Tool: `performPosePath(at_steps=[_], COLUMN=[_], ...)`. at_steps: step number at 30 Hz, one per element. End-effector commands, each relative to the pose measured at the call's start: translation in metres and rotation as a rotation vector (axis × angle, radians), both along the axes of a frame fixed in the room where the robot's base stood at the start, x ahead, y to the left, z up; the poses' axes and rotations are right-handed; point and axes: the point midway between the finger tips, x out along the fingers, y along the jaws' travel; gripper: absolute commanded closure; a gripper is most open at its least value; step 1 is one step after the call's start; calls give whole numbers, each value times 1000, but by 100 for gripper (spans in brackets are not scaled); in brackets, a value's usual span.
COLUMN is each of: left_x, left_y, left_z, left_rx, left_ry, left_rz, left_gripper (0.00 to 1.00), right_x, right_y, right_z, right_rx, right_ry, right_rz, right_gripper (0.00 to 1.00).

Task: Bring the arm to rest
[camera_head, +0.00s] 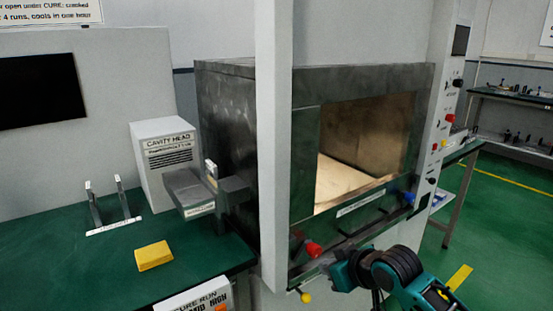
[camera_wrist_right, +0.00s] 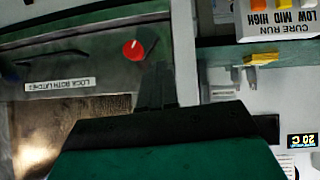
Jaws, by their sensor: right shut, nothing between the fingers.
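My right arm comes in at the lower right of the head view, teal and black. Its gripper (camera_head: 340,274) is in front of the oven's lower front edge, close to a red knob (camera_head: 313,249). In the right wrist view the two dark fingers (camera_wrist_right: 157,84) are together with nothing between them, and the red knob (camera_wrist_right: 133,50) shows just left of their tips. I cannot tell whether they touch it. My left gripper is not in view.
The metal oven (camera_head: 225,150) has a lit, open cavity (camera_head: 365,150); a white post (camera_head: 273,140) crosses its front. A blue knob (camera_head: 409,197) sits at its right. The green bench (camera_head: 100,265) holds a yellow block (camera_head: 154,256). A CURE RUN box (camera_wrist_right: 275,18) is near.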

Motion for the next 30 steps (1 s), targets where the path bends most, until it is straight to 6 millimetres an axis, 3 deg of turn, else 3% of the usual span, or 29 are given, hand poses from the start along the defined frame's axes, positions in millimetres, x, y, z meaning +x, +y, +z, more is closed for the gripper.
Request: performPosePath(at_steps=[1,6,15,22,25,30], left_x=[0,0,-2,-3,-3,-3], left_y=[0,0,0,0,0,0], left_z=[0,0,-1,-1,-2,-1], left_rx=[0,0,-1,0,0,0], left_ry=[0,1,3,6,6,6], left_rz=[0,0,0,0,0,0], left_gripper=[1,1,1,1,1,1], right_x=[-16,-62,-164,-229,-241,-245], right_y=[5,9,-8,-27,-32,-33], right_z=[-22,-72,-138,-160,-162,-163], right_rx=[29,97,132,99,89,84], right_ry=[6,-17,-45,-59,-63,-66], right_rz=[-11,-70,-211,-283,-295,-299], right_gripper=[100,100,100,100,100,100])
